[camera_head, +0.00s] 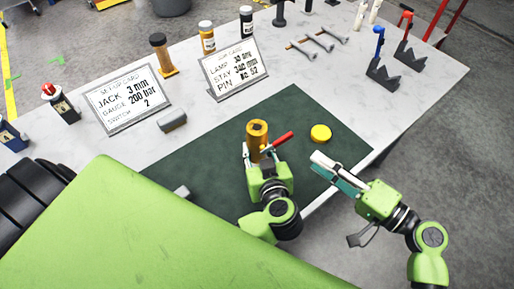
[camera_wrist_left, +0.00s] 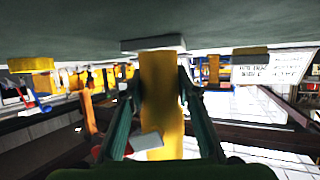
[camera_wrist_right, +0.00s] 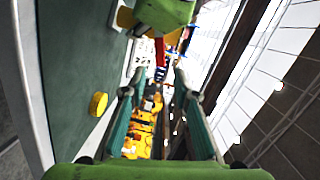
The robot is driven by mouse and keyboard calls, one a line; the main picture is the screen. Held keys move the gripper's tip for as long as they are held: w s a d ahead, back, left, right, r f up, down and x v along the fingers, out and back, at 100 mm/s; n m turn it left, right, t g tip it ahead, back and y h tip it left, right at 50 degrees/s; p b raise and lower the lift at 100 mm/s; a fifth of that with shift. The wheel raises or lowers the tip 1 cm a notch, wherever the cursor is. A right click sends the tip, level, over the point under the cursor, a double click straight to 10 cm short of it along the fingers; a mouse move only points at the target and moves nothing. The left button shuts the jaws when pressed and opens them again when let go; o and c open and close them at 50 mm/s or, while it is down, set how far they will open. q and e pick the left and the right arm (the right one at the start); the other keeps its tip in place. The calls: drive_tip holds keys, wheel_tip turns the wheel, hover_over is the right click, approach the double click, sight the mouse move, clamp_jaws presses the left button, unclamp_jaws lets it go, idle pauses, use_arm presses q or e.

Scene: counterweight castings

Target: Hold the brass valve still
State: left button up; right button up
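The brass valve (camera_head: 257,135) stands upright on the dark green mat (camera_head: 225,150), with its red lever (camera_head: 279,141) pointing to the right. My left gripper (camera_head: 260,158) is closed around its body; in the left wrist view the brass body (camera_wrist_left: 160,100) fills the space between the fingertips (camera_wrist_left: 159,82), which appear to touch both sides. My right gripper (camera_head: 328,169) is in the air at the mat's right front edge, away from the valve. In the right wrist view its fingers (camera_wrist_right: 154,88) are apart with nothing between them; the red lever (camera_wrist_right: 160,50) shows beyond.
A yellow disc (camera_head: 320,133) lies on the mat right of the valve. Two cards (camera_head: 128,98) (camera_head: 235,69) stand behind, with a grey block (camera_head: 172,121) near them.

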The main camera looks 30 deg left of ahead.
use_arm(q)
clamp_jaws()
use_arm(e)
drive_tip(key=shift+s+f+m, duration=0.1)
drive_tip(key=shift+f+m, duration=0.05)
drive_tip(key=shift+m, duration=0.15)
clamp_jaws()
drive_tip(key=f+m+t, duration=0.1)
drive_tip(key=m, duration=0.4)
drive_tip(key=s+f+m+t+y, duration=0.1)
drive_tip(key=f+m+t, duration=0.1)
drive_tip(key=m, duration=0.4)
drive_tip(key=f+m+t, duration=0.2)
drive_tip(key=m, duration=0.4)
drive_tip(key=shift+s+a+f, duration=0.15)
drive_tip(key=shift+s+a, duration=0.1)
drive_tip(key=shift+s, duration=0.15)
drive_tip(key=shift+d+f+m+t, duration=0.1)
drive_tip(key=shift+f+m+t, duration=0.15)
drive_tip(key=shift+m+t, duration=0.4)
